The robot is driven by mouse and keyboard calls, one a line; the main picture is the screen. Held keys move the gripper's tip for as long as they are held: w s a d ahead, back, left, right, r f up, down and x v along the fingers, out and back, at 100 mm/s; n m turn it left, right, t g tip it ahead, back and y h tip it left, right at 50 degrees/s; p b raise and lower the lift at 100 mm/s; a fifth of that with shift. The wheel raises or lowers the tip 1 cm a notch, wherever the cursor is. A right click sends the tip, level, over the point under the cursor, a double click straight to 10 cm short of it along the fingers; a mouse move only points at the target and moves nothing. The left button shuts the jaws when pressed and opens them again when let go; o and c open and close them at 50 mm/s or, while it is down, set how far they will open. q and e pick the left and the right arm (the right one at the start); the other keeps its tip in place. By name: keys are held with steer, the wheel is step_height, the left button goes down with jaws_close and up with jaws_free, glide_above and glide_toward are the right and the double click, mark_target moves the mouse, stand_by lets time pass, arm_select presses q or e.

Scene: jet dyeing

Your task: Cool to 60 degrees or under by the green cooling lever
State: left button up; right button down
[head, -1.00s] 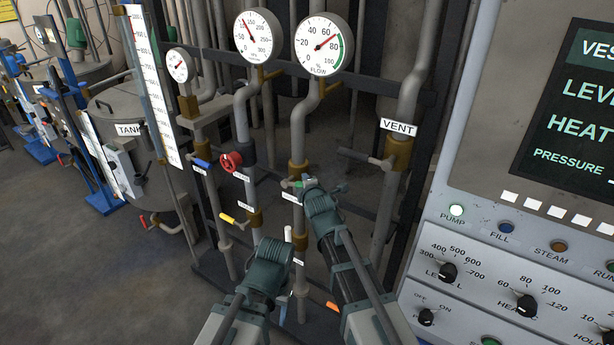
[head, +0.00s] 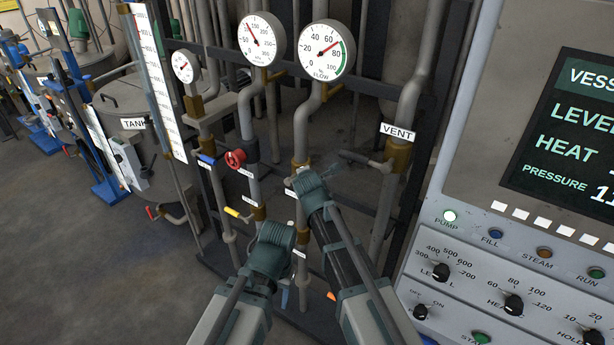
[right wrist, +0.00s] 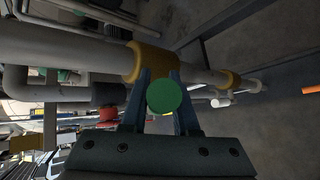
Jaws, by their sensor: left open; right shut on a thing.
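The green cooling lever shows in the right wrist view as a round green end (right wrist: 164,96) between the two fingers of my right gripper (right wrist: 163,118), next to a brass valve body (right wrist: 150,62). My right gripper is shut on it. In the head view my right gripper (head: 308,184) is at the pipe under the flow gauge and hides the lever. My left gripper (head: 274,240) is lower and to the left, open, in front of the pipes; its fingertips are hard to see. The display (head: 570,150) is cut off at the right, and no temperature value shows.
The vent valve (head: 397,155) is to the right. The flow gauge (head: 326,50) stands above. The control panel (head: 480,265) bounds the right side.

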steer(key=c, duration=0.7)
jaws_free()
steer(key=shift+p+v, duration=3.6)
steer(key=shift+v, duration=3.3)
